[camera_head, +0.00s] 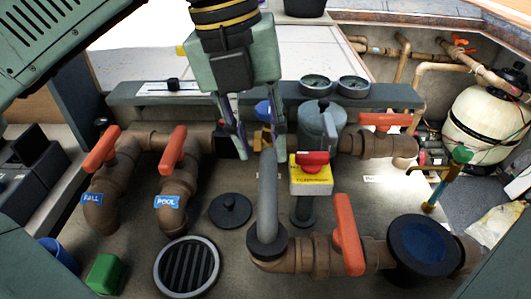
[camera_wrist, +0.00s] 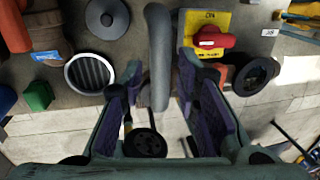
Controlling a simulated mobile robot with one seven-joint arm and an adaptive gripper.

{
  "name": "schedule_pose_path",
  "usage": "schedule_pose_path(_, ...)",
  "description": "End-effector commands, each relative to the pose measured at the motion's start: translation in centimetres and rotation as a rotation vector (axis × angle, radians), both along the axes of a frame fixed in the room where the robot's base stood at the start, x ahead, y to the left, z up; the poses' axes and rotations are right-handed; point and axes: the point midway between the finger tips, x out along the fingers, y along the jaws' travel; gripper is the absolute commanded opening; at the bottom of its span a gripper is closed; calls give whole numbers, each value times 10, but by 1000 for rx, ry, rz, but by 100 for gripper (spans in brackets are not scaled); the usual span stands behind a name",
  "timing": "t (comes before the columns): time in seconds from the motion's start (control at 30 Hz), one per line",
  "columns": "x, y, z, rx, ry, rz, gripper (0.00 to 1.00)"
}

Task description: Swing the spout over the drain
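The spout (camera_head: 267,195) is a grey bent tube rising from a dark collar on brown pipework, at the front middle of the bench. The drain (camera_head: 186,266) is a round, dark slatted grate with a pale rim, to the left of the spout's collar. My gripper (camera_head: 260,152) points down at the spout's upper end with its fingers apart. In the wrist view, the spout (camera_wrist: 158,55) runs between the two open fingers (camera_wrist: 158,78), with gaps visible on both sides. I cannot tell its depth between them. The drain (camera_wrist: 90,73) lies left of it there.
A red knob on a yellow block (camera_head: 312,178) stands close right of the spout. An orange lever (camera_head: 347,235) is at front right. Pipes labelled FILL (camera_head: 100,195) and POOL (camera_head: 168,200) stand left. A small black lid (camera_head: 230,210) lies between the drain and the spout.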

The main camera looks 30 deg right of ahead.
Motion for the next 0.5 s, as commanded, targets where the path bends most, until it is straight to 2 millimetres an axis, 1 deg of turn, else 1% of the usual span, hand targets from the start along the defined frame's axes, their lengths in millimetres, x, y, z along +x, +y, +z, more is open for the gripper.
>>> schedule_pose_path(0.1, -3, -3, -18, 0, 2, -3, 29)
schedule_pose_path(0.2, -4, -5, -29, 0, 0, -2, 29)
schedule_pose_path(0.33, -4, -6, -38, -1, 0, -2, 29)
schedule_pose_path(0.5, -5, -7, -40, -2, -1, -2, 29)
